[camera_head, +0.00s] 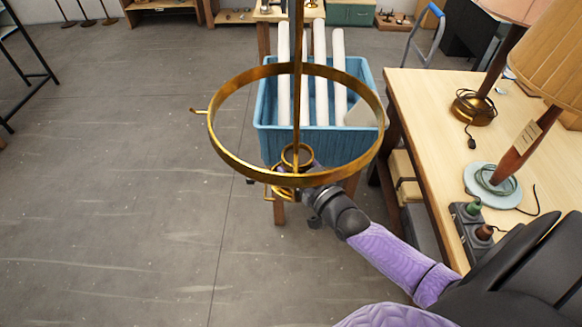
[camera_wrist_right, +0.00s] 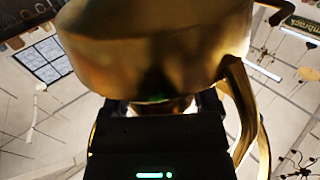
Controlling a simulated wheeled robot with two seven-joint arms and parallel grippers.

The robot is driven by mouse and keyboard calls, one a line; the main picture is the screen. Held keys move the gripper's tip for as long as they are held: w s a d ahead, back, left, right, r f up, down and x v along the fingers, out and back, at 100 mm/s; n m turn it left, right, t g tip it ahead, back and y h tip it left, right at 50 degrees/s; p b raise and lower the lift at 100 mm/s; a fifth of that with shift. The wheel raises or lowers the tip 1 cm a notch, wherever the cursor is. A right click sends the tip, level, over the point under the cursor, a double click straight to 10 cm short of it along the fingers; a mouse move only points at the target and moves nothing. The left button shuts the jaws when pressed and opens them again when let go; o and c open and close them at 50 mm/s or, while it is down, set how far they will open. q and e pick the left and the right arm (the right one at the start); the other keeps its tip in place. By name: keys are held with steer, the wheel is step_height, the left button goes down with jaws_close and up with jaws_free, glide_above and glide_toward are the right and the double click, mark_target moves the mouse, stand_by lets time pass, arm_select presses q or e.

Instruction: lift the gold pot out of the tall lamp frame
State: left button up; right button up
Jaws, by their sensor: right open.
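The tall lamp frame shows in the head view as a wide gold ring (camera_head: 224,150) around an upright gold rod (camera_head: 299,60). A small round gold piece, apparently the gold pot (camera_head: 297,157), sits low at the ring's near side, by the foot of the visible rod. My right gripper (camera_head: 298,186) is right under it, mostly hidden by gold parts. In the right wrist view the gold pot (camera_wrist_right: 155,50) fills the top middle, very close to the open gripper. A curved gold band (camera_wrist_right: 245,115) runs down beside it. I cannot tell whether the fingers touch the pot. My left gripper is out of view.
A blue bin (camera_head: 265,135) with several white tubes (camera_head: 320,75) stands behind the ring. A wooden table (camera_head: 430,110) at the right holds lamps, a lamp base (camera_head: 493,186) and a socket block (camera_head: 470,235). The floor (camera_head: 110,200) at the left is clear.

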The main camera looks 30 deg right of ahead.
steer(key=shift+w+a, duration=0.1)
steer(key=shift+w, duration=0.7)
steer(key=shift+s, duration=0.1)
jaws_close()
